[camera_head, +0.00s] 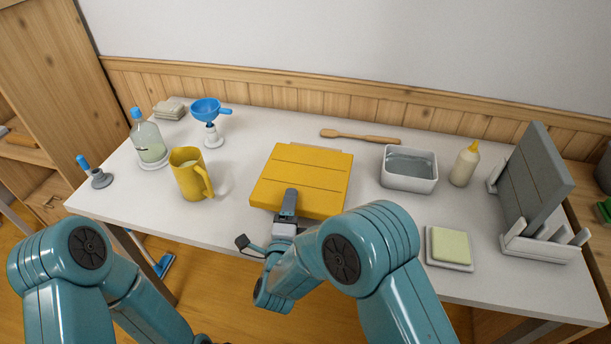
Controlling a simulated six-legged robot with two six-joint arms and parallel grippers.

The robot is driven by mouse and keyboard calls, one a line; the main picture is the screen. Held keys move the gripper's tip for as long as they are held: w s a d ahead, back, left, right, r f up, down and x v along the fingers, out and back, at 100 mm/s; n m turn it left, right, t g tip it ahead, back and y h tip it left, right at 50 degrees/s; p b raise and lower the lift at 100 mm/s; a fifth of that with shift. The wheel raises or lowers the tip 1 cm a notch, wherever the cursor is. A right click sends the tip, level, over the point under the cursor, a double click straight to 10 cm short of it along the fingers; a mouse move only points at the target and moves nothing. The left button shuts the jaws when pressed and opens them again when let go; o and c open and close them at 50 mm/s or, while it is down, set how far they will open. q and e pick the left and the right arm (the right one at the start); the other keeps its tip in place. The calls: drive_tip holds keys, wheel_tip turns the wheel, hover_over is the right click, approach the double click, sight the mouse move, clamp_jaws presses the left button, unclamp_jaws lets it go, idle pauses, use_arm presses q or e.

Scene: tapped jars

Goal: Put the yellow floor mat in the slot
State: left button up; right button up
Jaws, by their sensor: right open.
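The yellow floor mat (318,168) lies flat near the middle of the white table, with grooves across its top. A pale strip shows behind its far edge. My right gripper (289,203) is open at the mat's near edge, with a dark finger over the edge; I cannot tell whether it touches. A white rack (545,250) with upright dividers stands at the table's right end. A grey panel (537,175) stands tilted in it, and gaps show between the dividers in front of the panel. My left gripper is out of view; only the left arm's links show.
Left of the mat are a yellow jug (187,178), a bottle (149,145) and a blue funnel (206,109) on a stand. To the right are a white basin (409,180), a squeeze bottle (464,167) and a pale green block (449,245). A wooden spoon (360,137) lies behind.

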clamp_jaws()
